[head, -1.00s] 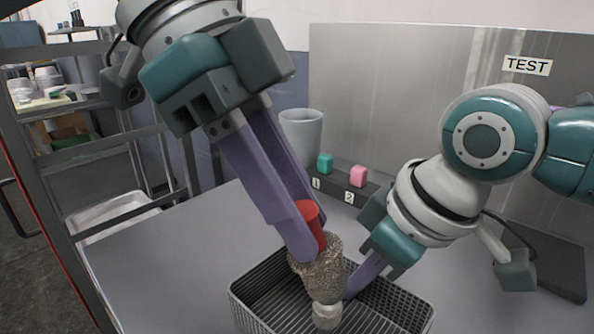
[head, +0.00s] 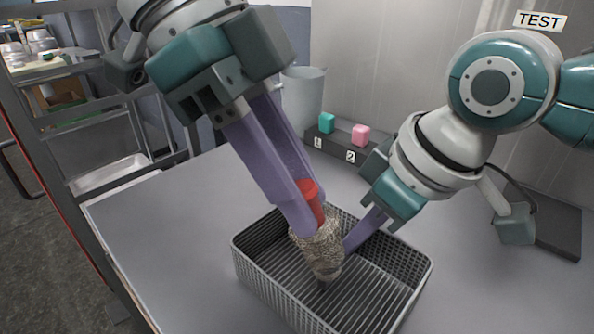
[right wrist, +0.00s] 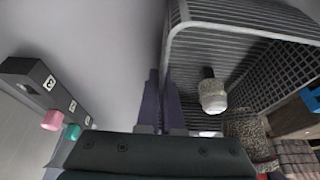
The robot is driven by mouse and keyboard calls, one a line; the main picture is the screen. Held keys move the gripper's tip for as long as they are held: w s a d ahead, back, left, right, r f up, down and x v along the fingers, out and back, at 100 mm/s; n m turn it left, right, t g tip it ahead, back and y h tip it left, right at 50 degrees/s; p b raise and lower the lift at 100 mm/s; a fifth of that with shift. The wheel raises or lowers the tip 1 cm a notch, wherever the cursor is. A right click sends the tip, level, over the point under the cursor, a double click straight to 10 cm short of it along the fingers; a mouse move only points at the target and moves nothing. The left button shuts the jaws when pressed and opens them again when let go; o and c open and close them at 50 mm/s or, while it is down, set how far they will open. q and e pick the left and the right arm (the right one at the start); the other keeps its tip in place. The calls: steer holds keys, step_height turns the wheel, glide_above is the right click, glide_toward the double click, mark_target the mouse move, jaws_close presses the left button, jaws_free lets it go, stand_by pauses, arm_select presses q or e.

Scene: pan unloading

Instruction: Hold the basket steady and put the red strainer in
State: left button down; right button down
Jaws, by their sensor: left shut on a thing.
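The red strainer has a red upper part (head: 311,200) and a mottled brown-grey body (head: 322,250) in the head view. My left gripper (head: 303,222) is shut on it, holding it upright over and partly inside the basket. The dark wire basket (head: 262,297) stands on the table with its slatted floor in view. A pale round piece (right wrist: 212,97) shows over the basket there.
A dark block (head: 345,146) with numbered labels carries a teal piece (head: 326,122) and a pink piece (head: 361,134) behind the basket. A pale bin (head: 302,92) stands at the back. The grey table (head: 165,230) is clear left of the basket.

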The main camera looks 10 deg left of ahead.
arm_select(q)
steer(key=c, duration=0.6)
jaws_free()
steer(key=shift+f, duration=0.1)
steer(key=v, duration=1.2)
arm_select(e)
steer(key=c, duration=1)
jaws_free()
